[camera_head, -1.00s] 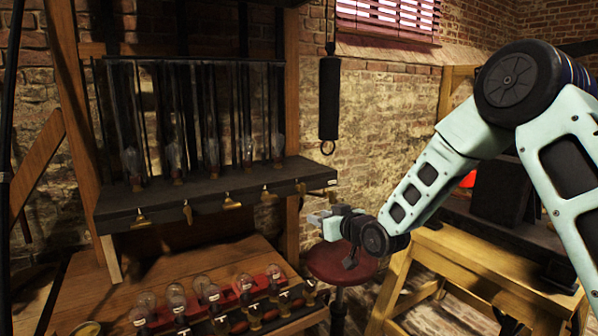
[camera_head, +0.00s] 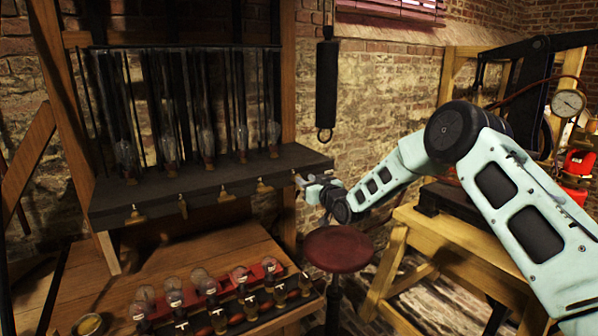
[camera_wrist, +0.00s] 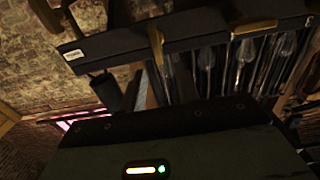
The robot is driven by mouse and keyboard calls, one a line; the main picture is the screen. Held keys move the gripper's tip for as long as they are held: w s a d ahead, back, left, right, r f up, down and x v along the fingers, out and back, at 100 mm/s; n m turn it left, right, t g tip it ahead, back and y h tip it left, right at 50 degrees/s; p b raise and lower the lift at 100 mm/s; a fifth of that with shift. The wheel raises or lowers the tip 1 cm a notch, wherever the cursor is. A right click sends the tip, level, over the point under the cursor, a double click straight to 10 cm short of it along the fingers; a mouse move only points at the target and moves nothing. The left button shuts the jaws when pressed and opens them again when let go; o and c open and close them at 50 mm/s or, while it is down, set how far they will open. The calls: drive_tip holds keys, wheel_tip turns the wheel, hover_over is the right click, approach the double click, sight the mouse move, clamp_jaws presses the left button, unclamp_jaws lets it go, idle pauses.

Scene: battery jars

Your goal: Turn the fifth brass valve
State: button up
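A row of brass valves hangs along the front edge of a dark shelf (camera_head: 207,186). From the left, the first (camera_head: 135,214), second (camera_head: 183,207), third (camera_head: 226,196) and fourth (camera_head: 264,187) show clearly in the head view. The fifth, at the right end, is largely covered by my gripper (camera_head: 307,186). My gripper is at the shelf's right front corner; contact with the valve cannot be made out. In the wrist view, a brass lever, apparently the fifth valve (camera_wrist: 157,45), hangs near the labelled shelf end (camera_wrist: 75,55). The fingertips are too small to judge their opening.
Glass jars (camera_head: 207,142) stand on the shelf above the valves. Several bulbs (camera_head: 201,278) stand on the wooden bench below. A red round stool (camera_head: 338,248) is below my gripper. A dark cylinder (camera_head: 327,85) hangs to the right of the shelf.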

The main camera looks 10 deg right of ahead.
sight(299, 175)
drive_tip(key=shift+p+x, duration=0.75)
drive_tip(key=shift+x, duration=2.05)
clamp_jaws()
